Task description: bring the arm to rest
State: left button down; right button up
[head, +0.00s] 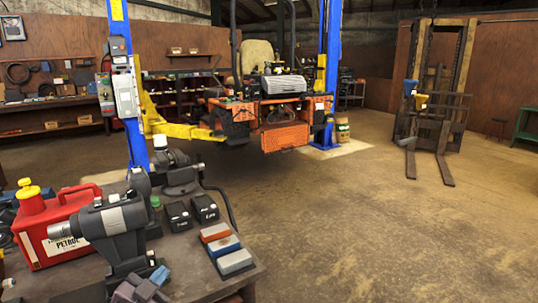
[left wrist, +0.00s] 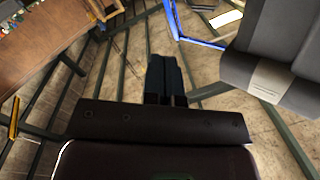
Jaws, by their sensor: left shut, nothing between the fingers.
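My left arm stands over the workbench (head: 215,285) at the lower left of the head view. My left gripper (head: 148,284) is low in that view, partly cut off by the bottom edge. In the left wrist view its two dark fingers (left wrist: 166,78) lie side by side, shut with nothing between them. My right gripper is not in view.
A red petrol can (head: 65,232) stands on the bench close left of my arm. Batteries (head: 190,214) and coloured blocks (head: 228,248) lie to its right. An orange mower (head: 285,110) sits on the blue-posted lift behind. A forklift (head: 435,110) stands right; open floor lies between.

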pick_arm(q)
jog(key=s+a+f+n+g+y, duration=0.2)
jog(key=s+f+n+g, duration=0.1)
jog(key=s+f, duration=0.8)
jog(key=s+a+f+n+g+y, duration=0.1)
jog(key=s+f+n, duration=0.4)
jog(key=s+f, duration=0.7)
jog(key=shift+s+a+g+y, duration=0.2)
jog(key=shift+a+g+y, duration=0.2)
jog(key=shift+g+y, duration=0.45)
